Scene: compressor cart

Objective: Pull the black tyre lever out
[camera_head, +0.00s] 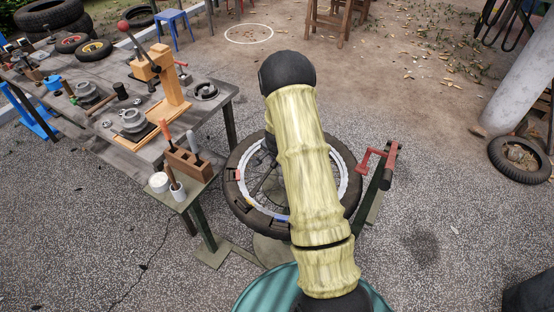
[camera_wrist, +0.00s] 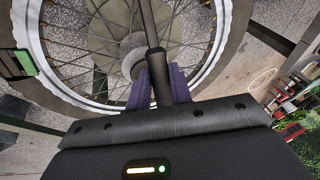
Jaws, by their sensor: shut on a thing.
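In the wrist view, the black tyre lever (camera_wrist: 149,28) runs from the top edge down to my gripper (camera_wrist: 159,86). My gripper's purple fingers are shut on the lever's dark lower end. The lever passes in front of the spoked wheel. The wheel's black tyre (camera_wrist: 45,82) and pale rim (camera_wrist: 40,45) curve around it at the left. I cannot tell whether the lever's far tip touches the rim.
A workbench (camera_head: 130,155) with tools and metal parts stands left of the wheel. A small wooden tool block (camera_head: 190,163) and a white cup (camera_head: 159,183) stand close to the wheel's left. A red-handled fixture (camera_head: 378,163) stands at its right. The pavement at lower left is open.

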